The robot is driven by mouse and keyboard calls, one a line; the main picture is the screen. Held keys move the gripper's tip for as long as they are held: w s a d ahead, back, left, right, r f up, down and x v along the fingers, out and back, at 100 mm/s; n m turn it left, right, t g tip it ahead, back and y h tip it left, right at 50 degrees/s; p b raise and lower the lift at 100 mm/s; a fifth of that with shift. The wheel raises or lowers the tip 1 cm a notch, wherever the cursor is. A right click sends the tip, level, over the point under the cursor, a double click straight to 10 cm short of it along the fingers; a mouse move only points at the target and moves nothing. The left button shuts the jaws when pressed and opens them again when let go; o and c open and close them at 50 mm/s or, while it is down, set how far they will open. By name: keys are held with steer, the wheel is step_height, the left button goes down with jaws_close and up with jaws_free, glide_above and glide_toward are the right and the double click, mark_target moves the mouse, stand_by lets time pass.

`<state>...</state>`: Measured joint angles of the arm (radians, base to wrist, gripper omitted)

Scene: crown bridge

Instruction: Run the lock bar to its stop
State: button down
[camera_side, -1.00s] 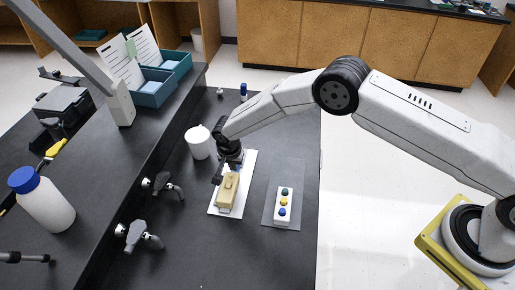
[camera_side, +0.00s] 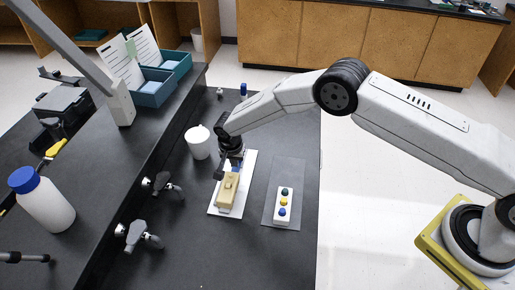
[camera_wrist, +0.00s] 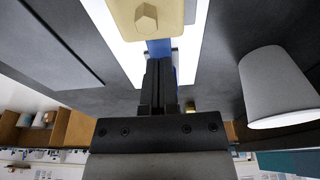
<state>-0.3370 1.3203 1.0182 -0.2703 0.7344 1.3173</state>
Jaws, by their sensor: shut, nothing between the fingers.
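A long tan piece with a raised hexagonal knob (camera_side: 227,193) lies on a white plate (camera_side: 243,186); I take it for the lock bar, though the frames do not make this certain. It shows at the top of the wrist view (camera_wrist: 147,17), cut off by the frame edge. A blue part (camera_wrist: 158,47) shows at its near end, partly hidden by my fingers. My gripper (camera_wrist: 160,66) is shut and empty, its fingertips close to the blue part. Whether they touch it is unclear. In the side view my gripper (camera_side: 227,170) is at the far end of the tan piece.
A white cup (camera_side: 198,143) stands left of my gripper. A white block with coloured knobs (camera_side: 283,202) sits on a grey mat (camera_side: 292,172) to the right. Dark valve fittings (camera_side: 143,237) stick out at the left. The front bench top is clear.

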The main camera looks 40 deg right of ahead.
steer(key=shift+w+d, duration=1.7)
stand_by(0.6)
steer(key=shift+s+a, duration=0.1)
steer(key=shift+a, duration=0.05)
steer(key=shift+s+a, duration=0.4)
steer(key=shift+s, duration=0.05)
steer(key=shift+r, duration=0.15)
steer(key=shift+r, duration=3.35)
